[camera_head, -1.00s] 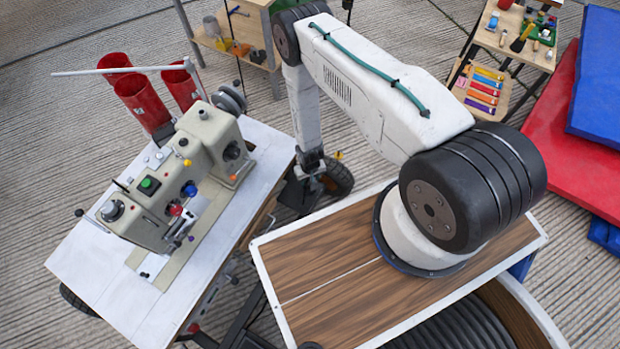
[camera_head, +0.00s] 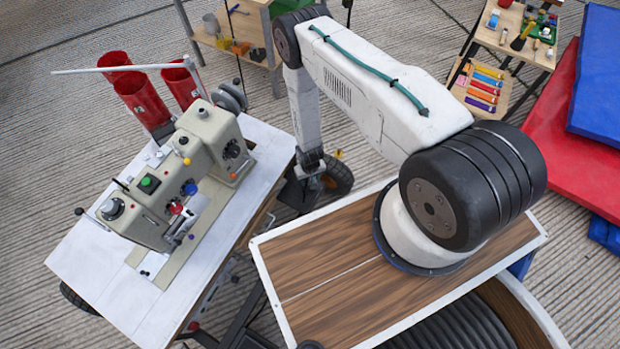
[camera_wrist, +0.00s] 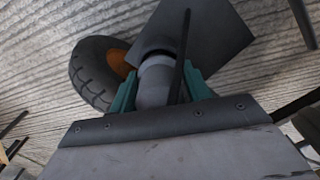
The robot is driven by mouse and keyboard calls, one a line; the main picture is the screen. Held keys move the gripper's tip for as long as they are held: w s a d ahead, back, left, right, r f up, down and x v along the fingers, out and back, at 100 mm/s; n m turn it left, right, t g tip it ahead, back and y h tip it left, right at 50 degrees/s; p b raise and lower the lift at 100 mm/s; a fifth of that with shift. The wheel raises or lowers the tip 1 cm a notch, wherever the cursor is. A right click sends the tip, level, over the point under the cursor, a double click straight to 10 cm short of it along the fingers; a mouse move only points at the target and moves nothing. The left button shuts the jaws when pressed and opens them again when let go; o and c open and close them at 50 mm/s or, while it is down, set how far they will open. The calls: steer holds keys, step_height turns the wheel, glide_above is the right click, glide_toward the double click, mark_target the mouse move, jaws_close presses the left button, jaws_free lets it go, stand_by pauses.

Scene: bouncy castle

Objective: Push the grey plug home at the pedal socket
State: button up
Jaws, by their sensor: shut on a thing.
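My gripper (camera_wrist: 160,90) has two teal fingers, one on each side of the grey plug (camera_wrist: 154,86) in the wrist view, and is shut on it. The plug is a short, thick grey cylinder. Its far end meets a dark round collar (camera_wrist: 158,56), which looks like the pedal socket, in front of a dark grey plate (camera_wrist: 212,38). I cannot tell how deep the plug sits. A thin black cable or rod (camera_wrist: 184,50) crosses close by the plug's right side. In the head view the fingers, plug and socket are not clearly seen.
A black tyre with an orange hub (camera_wrist: 92,70) is close left of the plug. In the head view, a sewing machine (camera_head: 190,160) stands on a white table (camera_head: 85,265). A shelf (camera_head: 262,65), a small toy table (camera_head: 515,40) and red mats (camera_head: 570,140) stand around.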

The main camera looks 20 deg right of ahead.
steer(key=shift+f, duration=0.5)
stand_by(0.3)
steer(key=o, duration=1.1)
steer(key=shift+r, duration=3.9)
steer(key=shift+s, duration=0.1)
